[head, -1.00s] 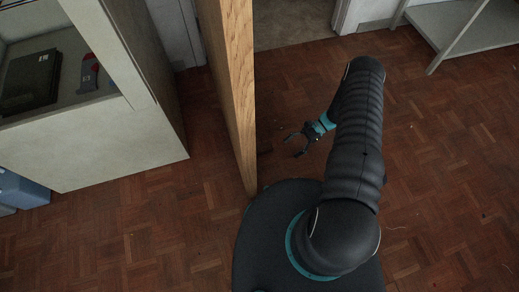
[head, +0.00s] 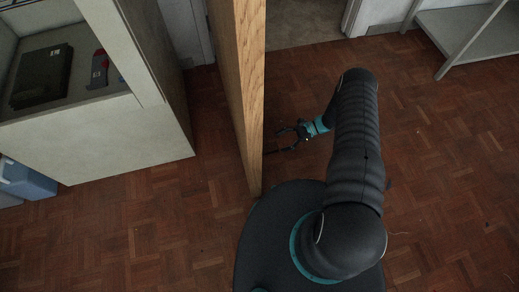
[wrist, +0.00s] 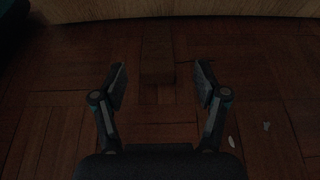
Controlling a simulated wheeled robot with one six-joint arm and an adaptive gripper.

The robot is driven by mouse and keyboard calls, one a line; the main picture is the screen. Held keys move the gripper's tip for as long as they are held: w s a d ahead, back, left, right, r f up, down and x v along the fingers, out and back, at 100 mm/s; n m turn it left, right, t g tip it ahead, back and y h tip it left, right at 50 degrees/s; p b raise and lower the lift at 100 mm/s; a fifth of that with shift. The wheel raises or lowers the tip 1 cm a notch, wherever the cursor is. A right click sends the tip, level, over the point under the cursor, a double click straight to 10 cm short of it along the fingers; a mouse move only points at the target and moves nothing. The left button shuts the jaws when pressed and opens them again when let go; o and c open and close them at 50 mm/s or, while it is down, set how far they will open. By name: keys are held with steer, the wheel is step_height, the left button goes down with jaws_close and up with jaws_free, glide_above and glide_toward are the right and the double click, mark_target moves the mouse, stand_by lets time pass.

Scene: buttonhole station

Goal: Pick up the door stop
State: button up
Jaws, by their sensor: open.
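The door stop (wrist: 157,55) shows in the wrist view as a dark brown block on the floor at the foot of the wooden door. My gripper (wrist: 159,80) is open, with its fingers spread either side of the block's near end. The block is ahead of the fingertips and roughly centred between them; I see no contact. In the head view my gripper (head: 285,141) is low beside the door (head: 237,80), on its right side. The door stop is hard to make out there, dark against the floor.
A pale cabinet (head: 120,140) with a dark flat case (head: 42,77) and a red-and-grey item (head: 100,69) stands left of the door. A blue box (head: 27,182) is at far left. A shelf unit (head: 465,40) stands at back right. The parquet floor on the right is mostly clear.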

mark_target(276, 146)
steer(key=shift+s+d+f+p+x, duration=0.1)
steer(key=shift+p+x, duration=0.05)
steer(key=shift+x, duration=0.75)
steer(key=shift+s+d+f+p+x, duration=0.1)
steer(key=shift+x, duration=0.8)
steer(key=shift+s+d+f+p+x, duration=0.1)
steer(key=shift+f+p+x, duration=0.05)
steer(key=shift+x, duration=0.75)
steer(key=c, duration=1.3)
